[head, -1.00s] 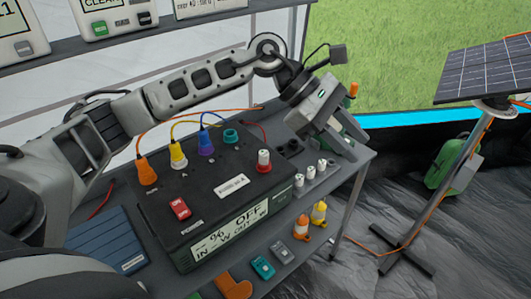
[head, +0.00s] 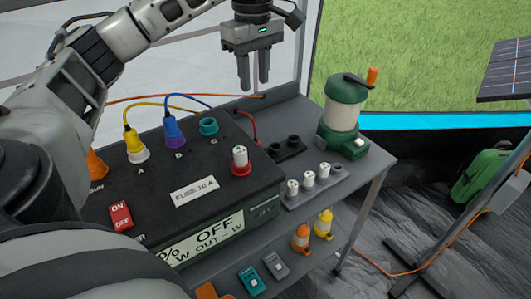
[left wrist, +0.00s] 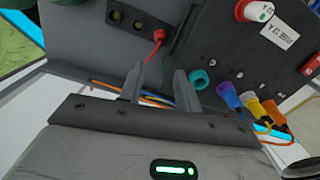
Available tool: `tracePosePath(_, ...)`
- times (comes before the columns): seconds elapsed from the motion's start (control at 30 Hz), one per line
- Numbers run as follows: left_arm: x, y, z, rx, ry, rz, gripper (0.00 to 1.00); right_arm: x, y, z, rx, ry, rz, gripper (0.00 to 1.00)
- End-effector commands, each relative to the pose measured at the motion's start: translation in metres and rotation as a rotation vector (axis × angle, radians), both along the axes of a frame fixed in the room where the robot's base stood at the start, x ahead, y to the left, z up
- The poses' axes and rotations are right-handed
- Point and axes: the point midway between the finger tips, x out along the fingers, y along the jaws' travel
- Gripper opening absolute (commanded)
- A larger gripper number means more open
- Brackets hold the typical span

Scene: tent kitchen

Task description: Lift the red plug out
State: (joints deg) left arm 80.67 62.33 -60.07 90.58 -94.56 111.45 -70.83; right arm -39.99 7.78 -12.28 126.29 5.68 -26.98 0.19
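In the head view the red cable (head: 252,126) runs behind the power box to the dark socket block (head: 287,148); the plug itself is small there. My left gripper (head: 254,85) points down above the back of the table. It is open and empty, and its fingers (left wrist: 157,82) are apart from the plug. My right gripper is not in view.
The power box (head: 215,215) carries blue (head: 174,135) and yellow (head: 134,144) plugs, a teal socket (head: 208,126) and a red-and-white fuse (head: 240,160). A green lantern (head: 343,112) stands right of the socket block. Small white fuses (head: 309,179) stand in front.

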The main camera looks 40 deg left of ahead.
Motion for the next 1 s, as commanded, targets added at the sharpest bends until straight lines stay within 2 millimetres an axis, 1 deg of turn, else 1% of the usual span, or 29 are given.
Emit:
tracePosePath(0.03,0.000,0.000,-0.010,0.000,0.001,0.000,0.33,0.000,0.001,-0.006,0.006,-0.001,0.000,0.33)
tracePosePath(0.17,0.000,0.000,-0.023,0.001,0.003,0.001,0.33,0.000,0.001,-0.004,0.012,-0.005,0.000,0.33)
tracePosePath(0.27,-0.001,0.001,-0.043,0.002,0.005,0.001,0.33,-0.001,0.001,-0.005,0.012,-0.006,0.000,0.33)
tracePosePath(0.4,-0.001,0.000,-0.074,0.001,0.005,0.000,0.33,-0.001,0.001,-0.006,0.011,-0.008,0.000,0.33)
tracePosePath(0.5,-0.001,0.000,-0.093,0.000,0.004,0.000,0.33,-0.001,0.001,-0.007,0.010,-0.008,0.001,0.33)
tracePosePath(0.6,0.000,0.000,-0.106,0.000,0.001,0.000,0.33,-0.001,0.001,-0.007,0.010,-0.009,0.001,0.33)
tracePosePath(0.87,-0.001,0.002,-0.125,-0.001,0.003,0.001,0.33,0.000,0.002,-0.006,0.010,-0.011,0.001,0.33)
tracePosePath(1.0,-0.004,0.006,-0.147,-0.001,0.004,0.001,0.33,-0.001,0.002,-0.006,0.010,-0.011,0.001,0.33)
